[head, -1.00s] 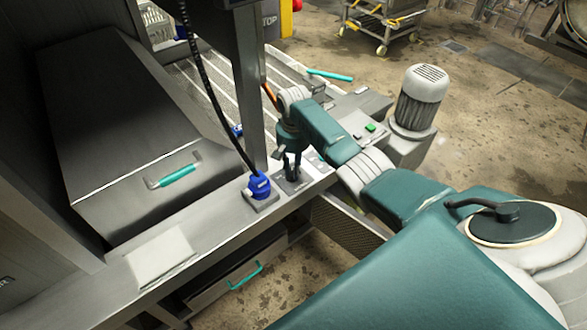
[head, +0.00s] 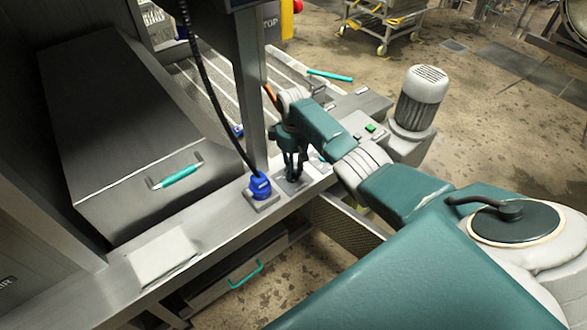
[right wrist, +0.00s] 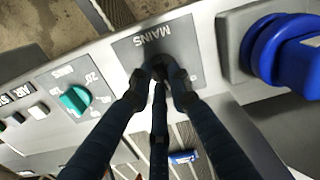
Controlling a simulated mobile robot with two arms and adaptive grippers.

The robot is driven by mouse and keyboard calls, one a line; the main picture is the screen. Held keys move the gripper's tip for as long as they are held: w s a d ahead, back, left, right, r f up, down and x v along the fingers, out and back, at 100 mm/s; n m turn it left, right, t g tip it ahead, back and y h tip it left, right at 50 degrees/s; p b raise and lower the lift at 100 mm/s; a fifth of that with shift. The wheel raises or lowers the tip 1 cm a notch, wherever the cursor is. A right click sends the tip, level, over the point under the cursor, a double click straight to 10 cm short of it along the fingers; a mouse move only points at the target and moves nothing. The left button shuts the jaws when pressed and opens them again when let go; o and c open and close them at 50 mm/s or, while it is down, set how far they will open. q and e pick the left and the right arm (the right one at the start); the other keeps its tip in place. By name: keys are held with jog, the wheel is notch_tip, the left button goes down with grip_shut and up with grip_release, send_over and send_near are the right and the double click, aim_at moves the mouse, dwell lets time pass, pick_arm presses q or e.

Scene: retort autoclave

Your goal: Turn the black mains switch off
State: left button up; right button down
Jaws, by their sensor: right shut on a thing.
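The black mains switch (right wrist: 160,60) sits on a grey plate marked MAINS (right wrist: 130,48) in the right wrist view. Most of the switch is hidden behind my fingers, so I cannot tell which way its knob points. My right gripper (right wrist: 160,78) is shut on the switch from above. In the head view the right gripper (head: 294,176) reaches down to the grey plate on the metal ledge, beside the blue plug. My left gripper is not in view.
A blue plug (head: 260,187) with a black cable sits just left of the gripper; it also shows in the right wrist view (right wrist: 285,50). A teal knob (right wrist: 76,100) lies on the other side. A steel post (head: 250,100) rises close behind.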

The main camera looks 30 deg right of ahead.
jog(key=n, duration=0.3)
jog(key=shift+n, duration=0.3)
jog(key=shift+w+n, duration=0.1)
jog(key=shift+n, duration=1.6)
jog(key=c, duration=1.6)
grip_release()
notch_tip(320, 180, up, 12)
jog(key=shift+r, duration=0.1)
